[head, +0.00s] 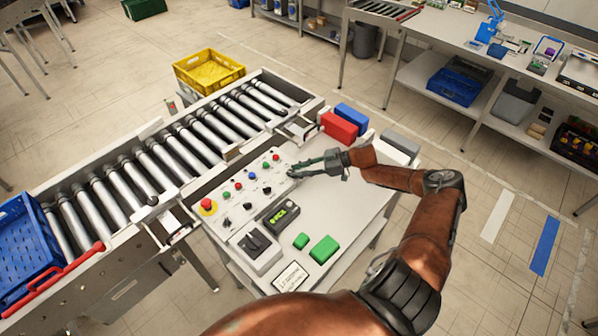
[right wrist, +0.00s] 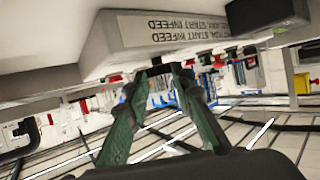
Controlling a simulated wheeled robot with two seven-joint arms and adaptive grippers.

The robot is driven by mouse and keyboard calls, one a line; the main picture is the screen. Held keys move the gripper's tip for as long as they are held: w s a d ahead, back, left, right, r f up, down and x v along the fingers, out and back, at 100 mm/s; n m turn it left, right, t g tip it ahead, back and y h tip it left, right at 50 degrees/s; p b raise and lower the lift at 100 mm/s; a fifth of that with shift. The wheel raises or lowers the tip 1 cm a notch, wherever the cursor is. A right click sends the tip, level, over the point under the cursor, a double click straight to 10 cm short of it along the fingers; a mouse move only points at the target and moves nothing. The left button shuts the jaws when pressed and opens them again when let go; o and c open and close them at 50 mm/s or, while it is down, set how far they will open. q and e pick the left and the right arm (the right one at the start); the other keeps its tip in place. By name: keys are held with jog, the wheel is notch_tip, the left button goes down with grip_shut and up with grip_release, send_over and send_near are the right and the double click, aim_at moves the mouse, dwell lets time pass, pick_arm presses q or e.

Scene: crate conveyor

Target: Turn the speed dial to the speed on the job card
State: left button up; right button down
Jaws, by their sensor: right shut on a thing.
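My right gripper (head: 295,173) is at the right end of the white control panel (head: 258,200). In the right wrist view its green fingers are shut on a small dark knob (right wrist: 157,69), seen beside a pale block with upside-down lettering that includes "START INFEED". The knob's pointer and scale are hidden, so I cannot tell its setting. A display (head: 283,214) with green characters stands on the table, too small to read surely. A white card (head: 291,278) with small print lies at the table's front edge; its text is unreadable. My left gripper is not in view.
The panel carries a red stop button (head: 208,206) and several small buttons and knobs. A grey box with a black switch (head: 257,241) and green blocks (head: 324,249) are in front. Red (head: 340,126) and blue (head: 352,117) blocks stand behind. The roller conveyor (head: 160,163) runs along the left.

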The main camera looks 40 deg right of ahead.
jog(key=c, duration=1.6)
grip_release()
jog(key=shift+w+a, duration=0.1)
jog(key=shift+w, duration=0.05)
jog(key=v, duration=1.2)
jog(key=shift+s, duration=0.2)
